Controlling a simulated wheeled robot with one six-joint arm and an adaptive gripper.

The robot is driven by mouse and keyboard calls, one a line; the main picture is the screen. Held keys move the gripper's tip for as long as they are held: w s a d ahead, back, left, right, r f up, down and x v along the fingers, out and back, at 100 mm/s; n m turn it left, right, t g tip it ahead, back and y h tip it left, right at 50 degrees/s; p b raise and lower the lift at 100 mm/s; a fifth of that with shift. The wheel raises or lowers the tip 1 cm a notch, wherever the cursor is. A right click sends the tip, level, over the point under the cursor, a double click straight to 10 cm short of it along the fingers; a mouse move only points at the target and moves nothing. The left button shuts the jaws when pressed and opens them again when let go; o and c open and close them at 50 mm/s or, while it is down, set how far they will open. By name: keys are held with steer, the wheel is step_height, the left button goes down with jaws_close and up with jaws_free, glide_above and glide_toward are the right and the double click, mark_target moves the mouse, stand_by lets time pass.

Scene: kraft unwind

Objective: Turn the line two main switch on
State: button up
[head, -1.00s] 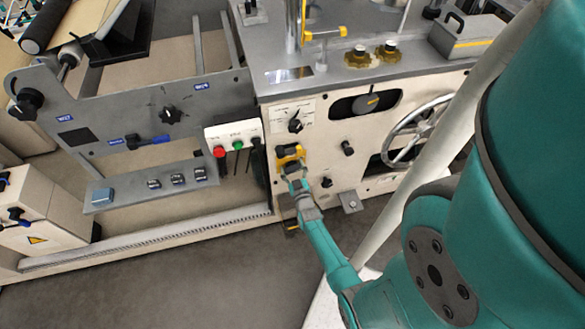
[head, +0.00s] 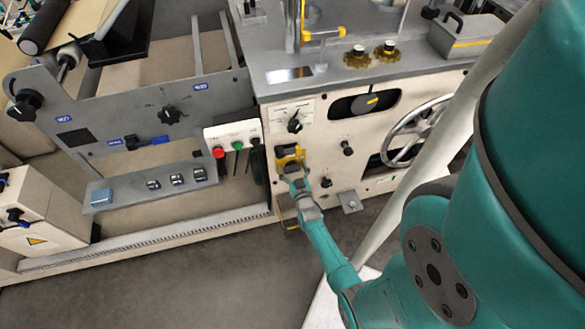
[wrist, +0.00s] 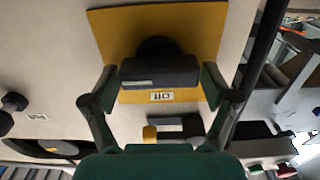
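The main switch is a yellow plate (head: 289,153) on the cream machine front in the head view. In the wrist view the yellow plate (wrist: 207,28) carries a black bar-shaped knob (wrist: 160,71), which lies crosswise there. A small white label with dark marks sits just below the knob; I cannot read it surely. My gripper (wrist: 160,82) is open, with one finger on each side of the knob, close to its ends. I cannot tell whether the fingers touch it. In the head view my gripper (head: 298,181) partly covers the switch.
A selector dial (head: 295,125) sits just above the switch. A box with red and green buttons (head: 233,137) is to its left. A black knob (head: 347,148) and a spoked handwheel (head: 414,132) are to its right. Grey floor (head: 190,270) is open in front.

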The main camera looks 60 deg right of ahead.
stand_by(0.3)
steer(key=v, duration=1.2)
stand_by(0.3)
steer(key=s+a+r+n+t+y, duration=0.1)
steer(key=s+a+r+n+y, duration=0.15)
steer(key=a, duration=0.45)
steer(key=s+a+r+n+t+y, duration=0.15)
steer(key=a+r, duration=0.25)
steer(key=a, duration=0.4)
steer(key=s+a+r+n+t+y, duration=0.1)
steer(key=s+a+r+y, duration=0.25)
steer(key=a, duration=0.35)
steer(key=s+a+r+n+y, duration=0.2)
steer(key=s+a+r+y, duration=0.1)
steer(key=r, duration=0.7)
steer(key=s+a+r+n+y, duration=0.3)
steer(key=s+a+r, duration=0.3)
steer(key=r, duration=0.4)
steer(key=shift+a, duration=0.45)
